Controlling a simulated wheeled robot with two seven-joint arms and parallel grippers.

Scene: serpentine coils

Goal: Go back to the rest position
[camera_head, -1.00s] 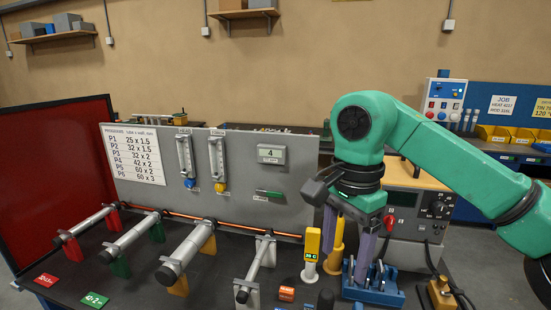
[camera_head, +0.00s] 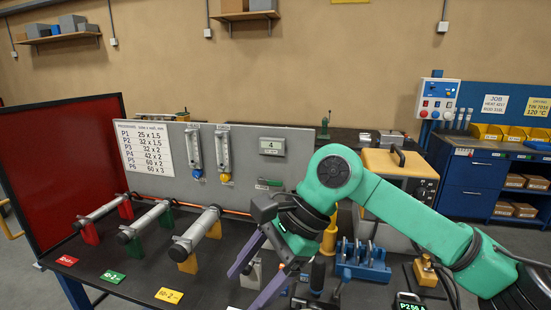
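My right arm comes in from the right, green with a dark wrist. Its gripper (camera_head: 244,291) has two purple fingers spread apart, pointing down and left over the front of the bench. I see nothing held between them. The gripper hides part of the bench, including most of a pale stand (camera_head: 251,274) behind its fingers. My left gripper is not in view.
Several grey tubes on coloured stands, such as the one on the yellow stand (camera_head: 195,234), lie left of the gripper. A blue tool holder (camera_head: 364,265) and yellow post (camera_head: 329,238) stand close right. A grey panel (camera_head: 262,168) rises behind.

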